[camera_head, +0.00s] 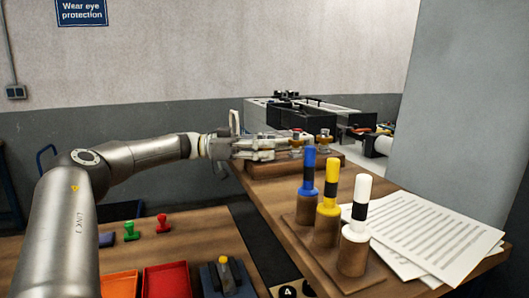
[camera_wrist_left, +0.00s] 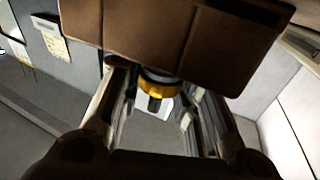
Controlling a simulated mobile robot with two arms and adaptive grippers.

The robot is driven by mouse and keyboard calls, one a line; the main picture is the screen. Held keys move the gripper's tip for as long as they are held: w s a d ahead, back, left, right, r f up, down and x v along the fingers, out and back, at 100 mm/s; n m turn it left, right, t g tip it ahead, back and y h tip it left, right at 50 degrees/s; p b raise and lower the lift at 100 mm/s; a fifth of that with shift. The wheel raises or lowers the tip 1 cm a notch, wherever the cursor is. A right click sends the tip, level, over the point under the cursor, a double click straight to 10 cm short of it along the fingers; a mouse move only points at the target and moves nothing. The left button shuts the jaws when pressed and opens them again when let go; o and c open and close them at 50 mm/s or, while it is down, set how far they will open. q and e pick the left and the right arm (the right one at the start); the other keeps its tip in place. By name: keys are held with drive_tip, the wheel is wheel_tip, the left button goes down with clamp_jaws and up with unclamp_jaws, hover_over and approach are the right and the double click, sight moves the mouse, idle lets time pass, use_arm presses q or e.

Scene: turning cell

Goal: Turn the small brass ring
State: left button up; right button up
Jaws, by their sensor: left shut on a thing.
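In the left wrist view, a small brass ring (camera_wrist_left: 158,86) with a dark tip sits between the two fingers of my left gripper (camera_wrist_left: 158,108). The fingers partly hide its sides, and a brown block (camera_wrist_left: 150,30) is right behind it. In the head view, another brass piece (camera_head: 323,141) stands just right of the fingertips. My right gripper is not in view.
Blue, yellow and white-topped plug gauges (camera_head: 331,188) stand on the bench, nearer than my gripper. Papers (camera_head: 440,235) lie to the right. A dark machine (camera_head: 300,112) is behind. Red and orange trays (camera_head: 165,279) and coloured stamps (camera_head: 130,231) are on the near table.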

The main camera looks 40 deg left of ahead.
use_arm(q)
drive_tip(key=shift+m+g+h, duration=0.5)
drive_tip(key=shift+g, duration=0.1)
drive_tip(key=o, duration=1)
drive_tip(key=shift+o, duration=0.2)
drive_tip(key=v, duration=0.6)
drive_tip(key=shift+s+a, duration=0.15)
drive_tip(key=shift+a, duration=0.15)
drive_tip(key=shift+s+a, duration=0.25)
